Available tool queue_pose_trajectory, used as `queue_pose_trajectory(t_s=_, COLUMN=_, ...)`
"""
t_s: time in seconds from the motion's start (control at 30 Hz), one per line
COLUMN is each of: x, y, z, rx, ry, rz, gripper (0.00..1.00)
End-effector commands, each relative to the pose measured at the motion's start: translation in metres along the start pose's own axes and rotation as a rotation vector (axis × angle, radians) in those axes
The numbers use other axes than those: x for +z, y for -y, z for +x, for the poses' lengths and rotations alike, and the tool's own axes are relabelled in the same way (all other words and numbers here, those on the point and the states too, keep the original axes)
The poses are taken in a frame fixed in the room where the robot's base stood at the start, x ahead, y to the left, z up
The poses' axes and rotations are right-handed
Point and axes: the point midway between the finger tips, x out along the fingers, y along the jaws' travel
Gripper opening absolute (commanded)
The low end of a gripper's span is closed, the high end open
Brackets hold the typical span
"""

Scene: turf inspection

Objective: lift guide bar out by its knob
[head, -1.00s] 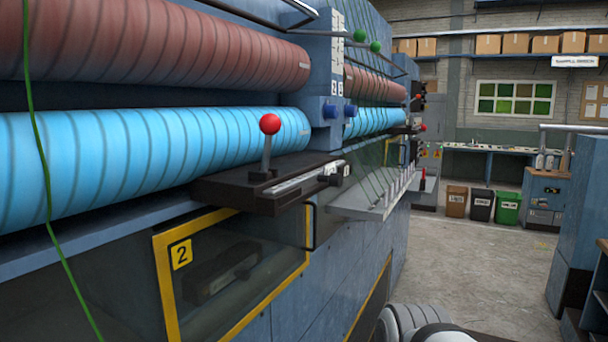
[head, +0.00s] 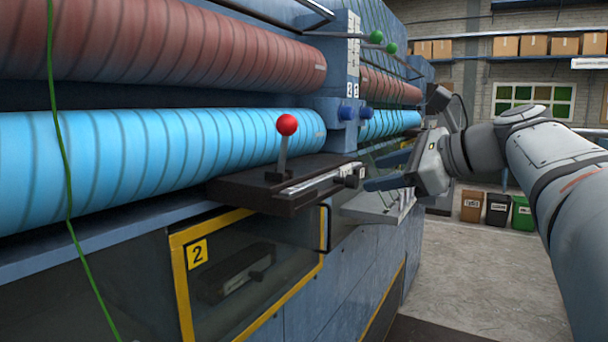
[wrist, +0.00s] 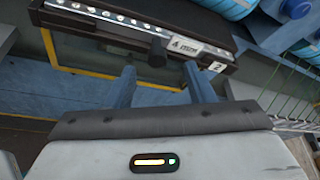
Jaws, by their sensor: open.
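The guide bar (head: 315,182) is a thin silver strip lying in a dark holder (head: 245,188) on the machine front. A small black knob (head: 361,172) is at its right end. My gripper (head: 372,173) is open and empty, just right of the knob, its fingers pointing left at it. A gap to the knob cannot be judged. In the wrist view, the bar (wrist: 120,17) crosses the top, with a white label (wrist: 186,46) near its right end, beyond my spread fingers (wrist: 160,70).
A red-balled lever (head: 287,126) stands on the holder. Blue (head: 150,150) and brown (head: 170,45) rollers lie behind and above. A yellow-framed window (head: 240,270) marked 2 is below. A green strand (head: 62,140) hangs at left. Open floor (head: 455,270) lies to the right.

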Motion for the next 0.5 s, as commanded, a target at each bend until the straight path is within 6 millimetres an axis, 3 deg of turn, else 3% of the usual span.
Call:
queue_pose_trajectory(t_s=0.3, x=0.002, y=-0.002, z=0.042, rx=0.003, ry=0.0, rz=0.0, gripper=0.49)
queue_pose_trajectory(t_s=0.5, x=0.001, y=-0.002, z=0.048, rx=-0.001, ry=-0.003, rz=-0.002, gripper=0.49)
